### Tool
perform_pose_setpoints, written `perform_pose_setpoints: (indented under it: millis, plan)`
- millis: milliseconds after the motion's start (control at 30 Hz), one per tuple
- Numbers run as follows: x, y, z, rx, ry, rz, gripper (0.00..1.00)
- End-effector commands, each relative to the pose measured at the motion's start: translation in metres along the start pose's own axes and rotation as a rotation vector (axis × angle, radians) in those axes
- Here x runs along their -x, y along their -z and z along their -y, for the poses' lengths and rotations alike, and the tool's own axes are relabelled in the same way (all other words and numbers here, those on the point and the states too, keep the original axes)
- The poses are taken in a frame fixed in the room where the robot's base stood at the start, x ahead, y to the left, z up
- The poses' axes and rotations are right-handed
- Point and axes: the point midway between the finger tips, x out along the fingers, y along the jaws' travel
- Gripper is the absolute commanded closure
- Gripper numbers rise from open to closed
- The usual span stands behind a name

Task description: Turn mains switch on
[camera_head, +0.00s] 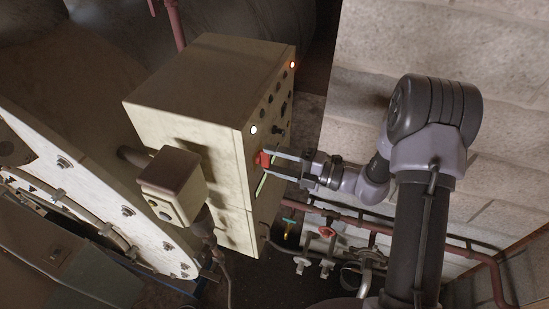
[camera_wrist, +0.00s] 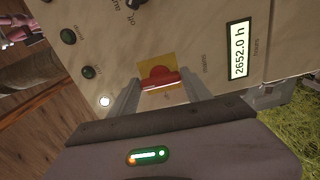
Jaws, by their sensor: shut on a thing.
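The mains switch (camera_wrist: 160,78) is a red rotary handle on a yellow plate (camera_wrist: 155,60), set in the front face of a cream control cabinet (camera_head: 205,80). In the head view the red switch (camera_head: 264,159) shows at the cabinet's front, between my fingertips. My gripper (camera_head: 271,160) reaches in from the right and is shut on the red handle. In the wrist view my gripper's fingers (camera_wrist: 158,92) stand on either side of the handle. The marks on the plate are too small to read, so the switch's position cannot be told.
An hours display (camera_wrist: 239,50) reads 2652.0 h beside the switch. A white lamp (camera_head: 253,130) and an orange-red lamp (camera_head: 292,65) are lit on the cabinet. A block wall (camera_head: 500,60) stands at right.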

Motion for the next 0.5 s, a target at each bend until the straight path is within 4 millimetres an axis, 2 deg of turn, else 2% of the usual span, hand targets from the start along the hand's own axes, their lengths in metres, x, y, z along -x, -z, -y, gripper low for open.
perform_pose_setpoints:
  millis: [333,367,433,500]
  plan:
    - [0.0001,0.0000,0.0003,-0.004,0.000,0.001,0.84]
    - [0.0001,0.0000,0.0003,-0.004,0.000,0.001,0.37]
    - [0.0001,0.0000,0.0002,-0.004,0.000,0.001,0.24]
    - [0.0001,0.0000,0.0002,-0.003,0.000,0.001,0.22]
